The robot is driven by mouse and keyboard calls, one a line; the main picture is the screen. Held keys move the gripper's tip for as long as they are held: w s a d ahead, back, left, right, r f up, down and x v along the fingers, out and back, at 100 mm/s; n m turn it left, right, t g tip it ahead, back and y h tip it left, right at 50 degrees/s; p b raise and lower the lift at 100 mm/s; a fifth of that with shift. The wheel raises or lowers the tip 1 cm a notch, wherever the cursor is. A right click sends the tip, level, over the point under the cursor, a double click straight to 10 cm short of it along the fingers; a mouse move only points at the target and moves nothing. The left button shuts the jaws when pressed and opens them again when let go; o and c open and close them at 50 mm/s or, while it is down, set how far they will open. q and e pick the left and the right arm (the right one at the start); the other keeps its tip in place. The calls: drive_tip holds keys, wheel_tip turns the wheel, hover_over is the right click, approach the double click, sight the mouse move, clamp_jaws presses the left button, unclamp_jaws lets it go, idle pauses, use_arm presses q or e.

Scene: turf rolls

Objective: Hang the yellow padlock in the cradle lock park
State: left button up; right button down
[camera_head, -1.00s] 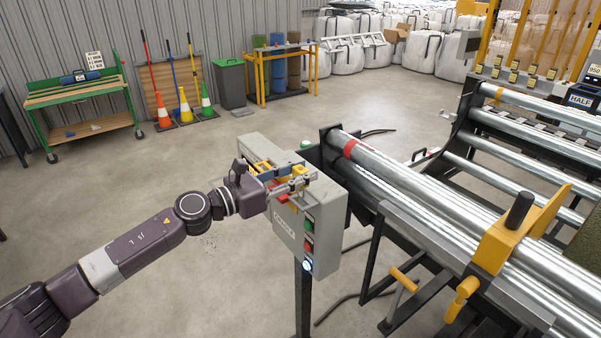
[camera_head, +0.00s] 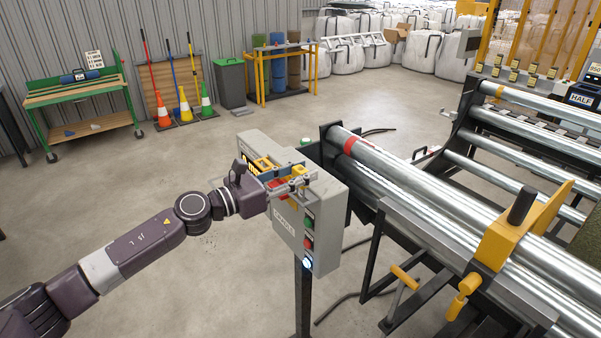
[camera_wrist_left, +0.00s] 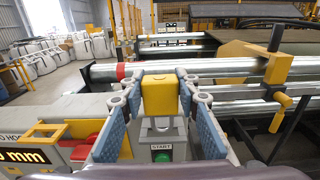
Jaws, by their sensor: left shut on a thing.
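My left gripper (camera_head: 302,177) is at the top of the grey control box (camera_head: 318,232), and its arm comes in from the left. In the left wrist view its blue-padded fingers (camera_wrist_left: 158,92) are shut on the yellow padlock (camera_wrist_left: 160,97), a small yellow block between the fingertips. The padlock also shows in the head view (camera_head: 299,170), at the box's upper edge. A grey bracket (camera_wrist_left: 160,128) shows below the padlock in the wrist view. I cannot tell whether the padlock touches it. The shackle is not clear. My right gripper is out of view.
The box front carries a green START button (camera_wrist_left: 162,155) and other buttons. A red part (camera_wrist_left: 86,142) and a yellow loop (camera_wrist_left: 42,131) are left of the fingers. Steel rollers (camera_head: 440,210) with a yellow clamp (camera_head: 515,235) lie right. Open floor is left.

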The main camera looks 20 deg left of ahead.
use_arm(q)
drive_tip(key=shift+f+b, duration=1.7)
drive_tip(key=shift+f, duration=0.15)
drive_tip(key=o, duration=1.3)
drive_tip(key=shift+s, duration=0.1)
drive_tip(key=shift+v, duration=6)
drive_tip(key=shift+a+f, duration=0.1)
